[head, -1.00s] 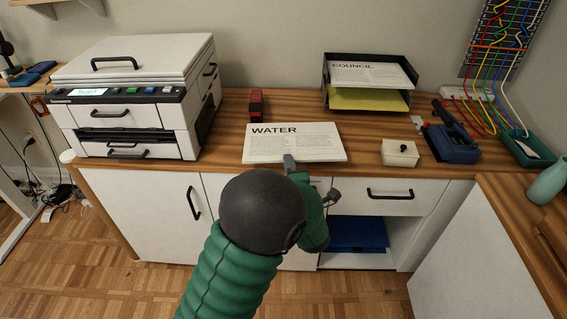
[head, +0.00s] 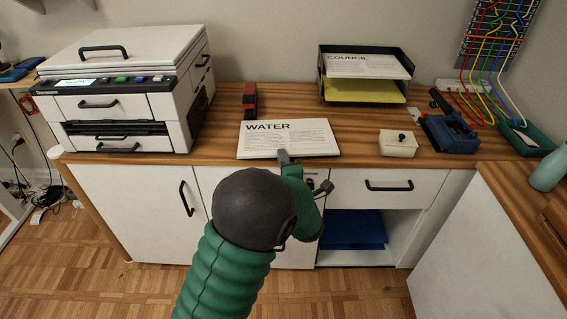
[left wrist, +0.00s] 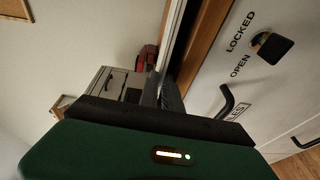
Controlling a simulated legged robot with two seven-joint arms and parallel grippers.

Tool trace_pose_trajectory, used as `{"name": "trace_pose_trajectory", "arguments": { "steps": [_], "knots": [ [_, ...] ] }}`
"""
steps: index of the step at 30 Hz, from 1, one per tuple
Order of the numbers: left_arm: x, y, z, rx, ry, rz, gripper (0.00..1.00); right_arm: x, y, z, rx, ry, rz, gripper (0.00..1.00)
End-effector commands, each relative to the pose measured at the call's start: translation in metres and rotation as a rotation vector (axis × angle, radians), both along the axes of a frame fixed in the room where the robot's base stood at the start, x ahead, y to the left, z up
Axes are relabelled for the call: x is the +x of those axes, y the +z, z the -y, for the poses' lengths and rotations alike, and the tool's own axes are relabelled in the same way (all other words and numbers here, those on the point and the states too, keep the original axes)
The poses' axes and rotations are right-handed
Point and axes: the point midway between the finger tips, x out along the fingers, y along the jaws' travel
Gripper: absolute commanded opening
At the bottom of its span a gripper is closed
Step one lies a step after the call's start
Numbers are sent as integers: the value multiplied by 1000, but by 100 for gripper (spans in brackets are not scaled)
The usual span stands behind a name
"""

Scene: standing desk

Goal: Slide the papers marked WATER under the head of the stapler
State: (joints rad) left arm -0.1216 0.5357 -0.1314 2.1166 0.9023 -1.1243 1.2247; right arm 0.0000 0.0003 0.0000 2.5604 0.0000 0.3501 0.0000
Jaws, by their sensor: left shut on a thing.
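The stack of white papers marked WATER (head: 287,142) lies at the desk's front edge, its heading facing up. My left gripper (head: 283,157) is shut on the front edge of the stack, right of its middle. A red thing that looks like the stapler (head: 250,99) stands on the desk just behind the papers' left part, with a gap between them. It also shows as a small red shape in the left wrist view (left wrist: 147,57). The papers show edge-on there as a thin pale strip. My right gripper is not in view.
A white printer (head: 125,97) stands at the left. A black tray (head: 321,82) with COUNCIL papers stands behind. A small cream box (head: 398,147) and a blue device with a black lever (head: 450,136) lie right of the papers. Bare desk separates papers and tray.

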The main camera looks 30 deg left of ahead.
Motion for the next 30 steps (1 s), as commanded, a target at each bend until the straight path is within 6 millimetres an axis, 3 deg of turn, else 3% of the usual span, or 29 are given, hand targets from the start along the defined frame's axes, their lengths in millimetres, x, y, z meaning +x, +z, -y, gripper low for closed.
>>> {"name": "trace_pose_trajectory", "arguments": {
  "steps": [15,28,30],
  "knots": [
    [33,2,-25,1,1,5,0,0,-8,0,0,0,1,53],
    [38,2,-28,1,0,4,0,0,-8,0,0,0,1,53],
    [38,2,-28,1,0,4,16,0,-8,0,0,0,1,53]
  ]
}}
